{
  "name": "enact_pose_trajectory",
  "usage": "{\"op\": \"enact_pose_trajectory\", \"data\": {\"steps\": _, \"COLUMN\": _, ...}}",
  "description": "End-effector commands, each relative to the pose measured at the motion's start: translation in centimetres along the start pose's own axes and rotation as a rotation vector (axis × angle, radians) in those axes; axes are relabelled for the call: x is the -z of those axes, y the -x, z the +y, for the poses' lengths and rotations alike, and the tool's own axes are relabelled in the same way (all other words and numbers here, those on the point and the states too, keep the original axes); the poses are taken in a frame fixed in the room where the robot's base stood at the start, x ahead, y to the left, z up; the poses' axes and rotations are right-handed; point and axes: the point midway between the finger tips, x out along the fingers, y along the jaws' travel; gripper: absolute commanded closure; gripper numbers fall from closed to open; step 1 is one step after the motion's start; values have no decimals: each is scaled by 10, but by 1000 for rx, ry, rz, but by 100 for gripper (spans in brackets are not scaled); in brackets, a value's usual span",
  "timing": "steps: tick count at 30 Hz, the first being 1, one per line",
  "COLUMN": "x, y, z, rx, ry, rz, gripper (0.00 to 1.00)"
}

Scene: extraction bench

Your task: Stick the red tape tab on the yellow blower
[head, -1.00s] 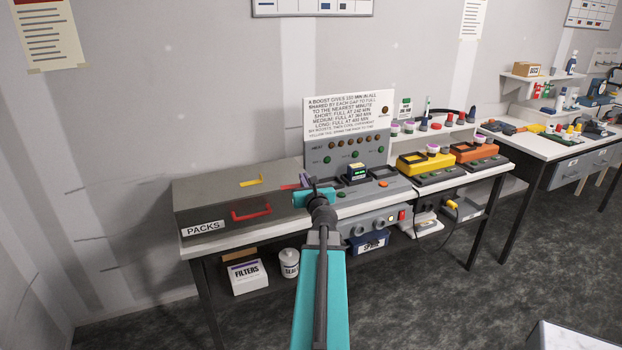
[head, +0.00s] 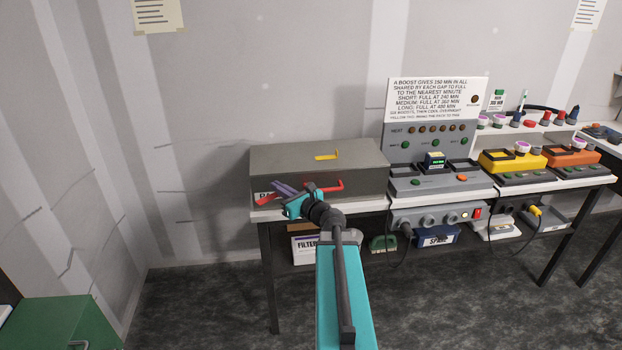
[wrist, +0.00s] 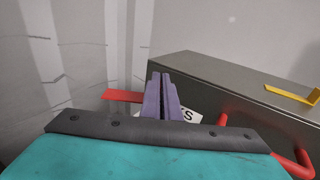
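The red tape tab (wrist: 122,95) is a flat red strip sticking out to the left of my gripper's purple fingers. It also shows in the head view (head: 266,200). My gripper (wrist: 161,92) is shut on the tab, its fingers close together. In the head view my gripper (head: 285,188) is in front of the left part of the grey PACKS box. The yellow blower (head: 510,161) appears to be the yellow unit on a dark base at the right of the bench, well apart from my gripper. It has a dark recess and a white and purple round part.
The PACKS box (head: 280,158) has a red handle (head: 335,186) and a yellow L-shaped piece on top (head: 327,156). A grey charger (head: 430,178) stands between box and blower. An orange unit (head: 571,152) sits right of the blower. A green cabinet (head: 60,330) is lower left.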

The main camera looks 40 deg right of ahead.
Motion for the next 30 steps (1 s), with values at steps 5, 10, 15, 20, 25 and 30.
{"op": "enact_pose_trajectory", "data": {"steps": 5, "x": 13, "y": -18, "z": 69, "rx": -158, "ry": 7, "rz": 0, "gripper": 100}}
{"op": "enact_pose_trajectory", "data": {"steps": 10, "x": 24, "y": -27, "z": 134, "rx": -310, "ry": 14, "rz": 1, "gripper": 100}}
{"op": "enact_pose_trajectory", "data": {"steps": 15, "x": 35, "y": -28, "z": 199, "rx": -464, "ry": 24, "rz": 1, "gripper": 100}}
{"op": "enact_pose_trajectory", "data": {"steps": 20, "x": 44, "y": -23, "z": 260, "rx": -613, "ry": 30, "rz": 1, "gripper": 100}}
{"op": "enact_pose_trajectory", "data": {"steps": 25, "x": 54, "y": -10, "z": 324, "rx": -774, "ry": 38, "rz": 1, "gripper": 100}}
{"op": "enact_pose_trajectory", "data": {"steps": 30, "x": 61, "y": 7, "z": 374, "rx": -909, "ry": 45, "rz": 0, "gripper": 100}}
